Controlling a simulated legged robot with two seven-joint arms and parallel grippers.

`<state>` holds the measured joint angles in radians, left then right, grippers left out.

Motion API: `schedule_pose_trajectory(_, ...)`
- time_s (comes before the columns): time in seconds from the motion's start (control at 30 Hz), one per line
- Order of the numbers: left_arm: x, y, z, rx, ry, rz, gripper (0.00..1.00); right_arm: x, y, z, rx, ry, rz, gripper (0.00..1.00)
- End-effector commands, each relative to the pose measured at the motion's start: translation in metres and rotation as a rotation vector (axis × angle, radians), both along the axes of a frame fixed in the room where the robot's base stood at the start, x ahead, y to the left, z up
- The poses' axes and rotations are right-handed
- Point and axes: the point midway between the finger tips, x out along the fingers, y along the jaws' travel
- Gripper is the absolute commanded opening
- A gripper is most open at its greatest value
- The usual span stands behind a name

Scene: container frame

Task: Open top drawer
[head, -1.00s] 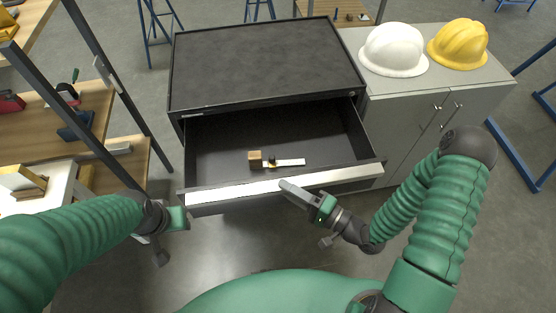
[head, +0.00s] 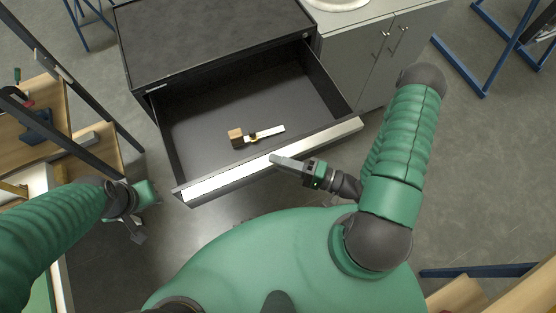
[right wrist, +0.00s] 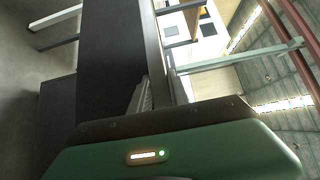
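The top drawer (head: 205,152) of the black cabinet (head: 215,40) stands pulled well out in the head view. A light strip (head: 228,178) runs along its front. My right gripper (head: 276,159) is at the middle of the drawer front, its grey fingers overlapping the top edge. Whether they grip it is hidden. In the right wrist view a ribbed finger (right wrist: 142,97) lies beside a dark surface. My left gripper (head: 138,233) hangs left of the drawer, apart from it; its finger opening is unclear.
A small wooden block (head: 236,137) and a pale flat piece (head: 266,132) lie in the drawer. A grey cupboard (head: 365,65) stands to the right, with a white helmet (head: 335,3) on top. A wooden workbench (head: 40,130) is at the left.

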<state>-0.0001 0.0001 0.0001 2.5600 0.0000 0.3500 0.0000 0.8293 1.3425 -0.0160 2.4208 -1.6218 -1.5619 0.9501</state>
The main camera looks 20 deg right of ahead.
Motion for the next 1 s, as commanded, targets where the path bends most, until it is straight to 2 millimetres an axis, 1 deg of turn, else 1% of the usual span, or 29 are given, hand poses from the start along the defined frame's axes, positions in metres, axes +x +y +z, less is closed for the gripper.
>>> schedule_pose_trajectory(0.03,0.000,0.000,-0.001,0.000,0.000,0.000,0.36,-0.001,-0.002,-0.007,-0.013,0.013,-0.001,0.27)
schedule_pose_trajectory(0.13,0.000,0.000,-0.001,0.000,0.000,0.000,0.36,0.000,-0.001,-0.006,-0.012,0.012,-0.001,0.40)
schedule_pose_trajectory(0.67,0.000,0.000,-0.001,0.000,0.000,0.000,0.36,-0.001,-0.002,-0.003,-0.006,0.005,0.000,0.40)
schedule_pose_trajectory(0.77,0.000,0.000,-0.002,0.000,0.000,0.000,0.36,-0.007,-0.009,-0.003,-0.008,0.004,-0.002,0.40)
schedule_pose_trajectory(0.83,0.000,0.000,-0.004,0.000,0.000,0.000,0.36,-0.017,-0.019,-0.004,-0.009,0.005,-0.004,0.40)
schedule_pose_trajectory(0.97,0.000,0.000,-0.007,0.000,0.000,0.000,0.36,-0.043,-0.045,-0.005,-0.010,0.007,-0.005,0.40)
schedule_pose_trajectory(1.0,0.000,0.000,-0.008,0.000,0.000,0.000,0.36,-0.051,-0.054,-0.006,-0.011,0.006,-0.005,0.40)
